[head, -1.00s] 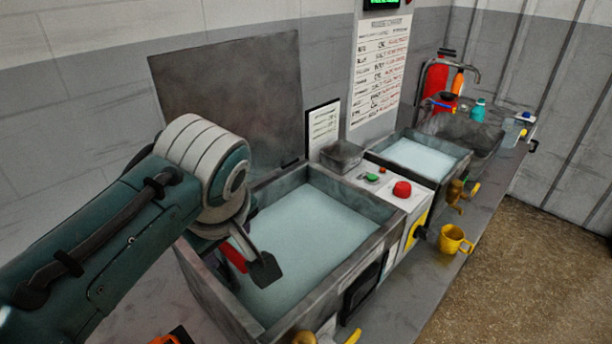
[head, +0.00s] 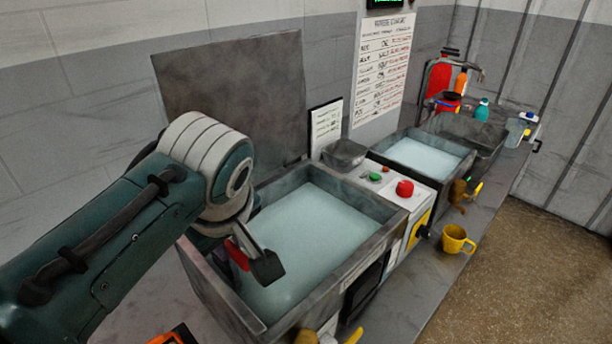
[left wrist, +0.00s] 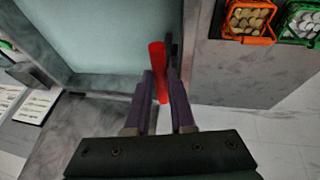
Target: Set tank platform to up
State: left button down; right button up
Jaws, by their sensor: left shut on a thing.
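The tank in front of me (head: 372,236) is an open grey metal trough with pale blue-green liquid, its dark lid (head: 235,100) raised behind it. My left gripper (head: 254,262) is at the tank's near left wall. It is shut on a red bar-shaped handle (head: 238,256). In the left wrist view, the red handle (left wrist: 157,60) sticks out between the purple fingers of my left gripper (left wrist: 160,88), beside the tank wall. I cannot see a platform under the liquid. My right gripper is not in view.
A control panel with a red button (head: 405,188) and a green button (head: 375,177) stands right of the tank. Orange (left wrist: 246,39) and green (left wrist: 285,36) baskets of round pieces show in the left wrist view.

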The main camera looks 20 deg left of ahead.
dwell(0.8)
pick_arm(q)
notch_tip(320, 180, up, 11)
jog(key=p, duration=1.1)
jog(key=shift+p, duration=0.3)
jog(key=c, duration=0.8)
grip_release()
jog(key=shift+o, duration=0.2)
jog(key=p+v, duration=1)
jog(key=p, duration=0.1)
